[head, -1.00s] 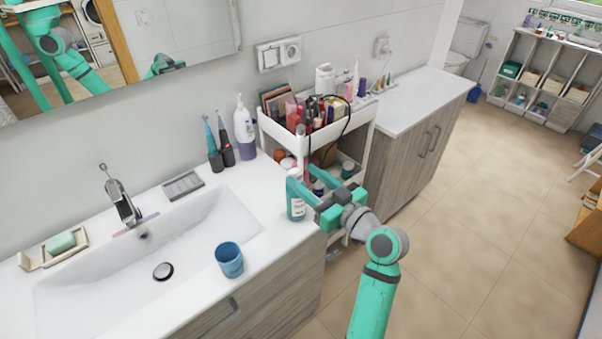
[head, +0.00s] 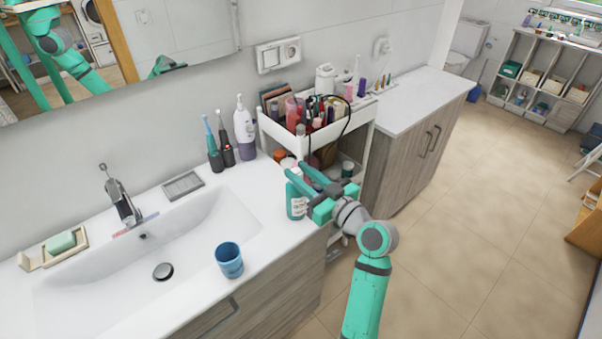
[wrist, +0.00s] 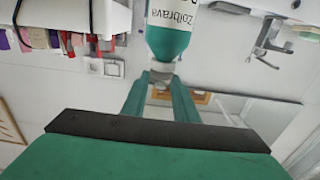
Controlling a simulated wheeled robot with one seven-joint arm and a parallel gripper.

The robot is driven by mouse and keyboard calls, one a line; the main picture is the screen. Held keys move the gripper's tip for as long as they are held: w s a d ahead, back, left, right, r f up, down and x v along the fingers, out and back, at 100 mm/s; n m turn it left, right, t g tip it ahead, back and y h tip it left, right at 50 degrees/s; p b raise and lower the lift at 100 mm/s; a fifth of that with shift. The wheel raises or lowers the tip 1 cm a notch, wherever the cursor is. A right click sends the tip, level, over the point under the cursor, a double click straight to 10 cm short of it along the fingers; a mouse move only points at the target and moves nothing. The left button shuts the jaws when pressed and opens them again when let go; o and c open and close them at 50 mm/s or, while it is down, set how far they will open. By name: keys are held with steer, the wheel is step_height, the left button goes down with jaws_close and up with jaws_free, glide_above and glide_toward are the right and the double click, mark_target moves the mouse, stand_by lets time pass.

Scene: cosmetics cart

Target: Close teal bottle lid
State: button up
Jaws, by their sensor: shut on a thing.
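The teal bottle (head: 296,206) with a white label stands upright at the right front of the white sink counter. In the wrist view the bottle (wrist: 168,40) appears upside down at the top.
A white cosmetics cart (head: 330,130) full of bottles and tubes stands just behind my gripper. A blue cup (head: 229,260) stands on the front rim of the sink (head: 200,238). A white pump bottle (head: 244,130) and electric toothbrushes (head: 217,150) stand by the wall.

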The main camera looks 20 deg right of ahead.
steer(key=shift+s+f+t+y, duration=0.15)
steer(key=shift+f+t+y, duration=0.3)
steer(key=shift+t, duration=0.65)
steer(key=shift+d+f+t, duration=0.1)
steer(key=shift+t, duration=0.2)
steer(key=o, duration=1.1)
steer(key=shift+s, duration=0.1)
steer(key=v, duration=1)
steer(key=shift+s+d, duration=0.2)
steer(key=shift+s, duration=0.1)
